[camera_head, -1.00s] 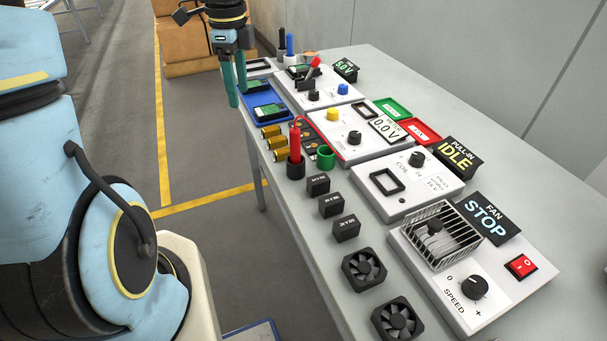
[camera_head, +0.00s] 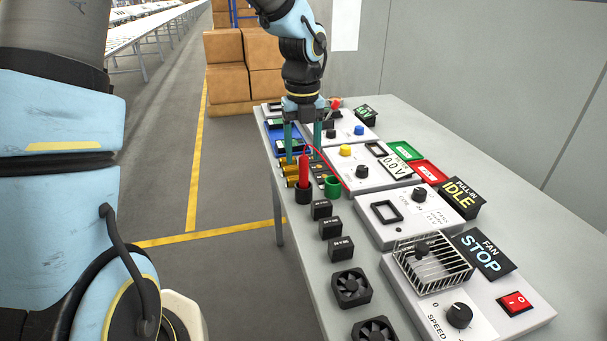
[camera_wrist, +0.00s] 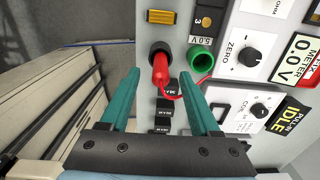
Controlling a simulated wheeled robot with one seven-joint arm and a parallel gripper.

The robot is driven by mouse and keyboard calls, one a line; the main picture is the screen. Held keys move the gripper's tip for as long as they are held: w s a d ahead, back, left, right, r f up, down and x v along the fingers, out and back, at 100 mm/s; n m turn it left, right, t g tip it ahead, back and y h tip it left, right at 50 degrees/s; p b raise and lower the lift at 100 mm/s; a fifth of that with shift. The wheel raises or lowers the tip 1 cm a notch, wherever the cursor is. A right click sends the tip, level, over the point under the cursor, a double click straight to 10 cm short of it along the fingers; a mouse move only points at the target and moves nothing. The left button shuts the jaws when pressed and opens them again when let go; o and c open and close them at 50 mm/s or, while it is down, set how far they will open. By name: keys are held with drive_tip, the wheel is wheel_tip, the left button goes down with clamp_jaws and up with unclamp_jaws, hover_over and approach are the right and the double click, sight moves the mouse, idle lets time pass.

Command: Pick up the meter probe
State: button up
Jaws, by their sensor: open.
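The meter probe (camera_head: 303,172) is red and stands upright in a black round holder (camera_head: 303,194) near the table's left edge. A thin red cable runs from its top towards the meter panel. My gripper (camera_head: 302,155) is open and points down, its teal fingers near the probe's top in the head view. In the wrist view the probe (camera_wrist: 161,72) shows in the gap between the two fingertips of my gripper (camera_wrist: 160,78), with neither finger seen touching it. I cannot tell the exact depth between them.
A green round holder (camera_head: 332,186) stands right beside the black one. Several black blocks (camera_head: 330,228) and two fans (camera_head: 351,288) line the near edge. The meter panel (camera_head: 372,176) lies to the right. Brass cylinders (camera_head: 289,170) lie close behind the probe.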

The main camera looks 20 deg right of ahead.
sight(304, 187)
drive_tip(key=f+p, duration=0.1)
drive_tip(key=f, duration=0.4)
drive_tip(key=shift+s+f, duration=0.1)
drive_tip(key=shift+s, duration=0.1)
clamp_jaws()
idle(0.3)
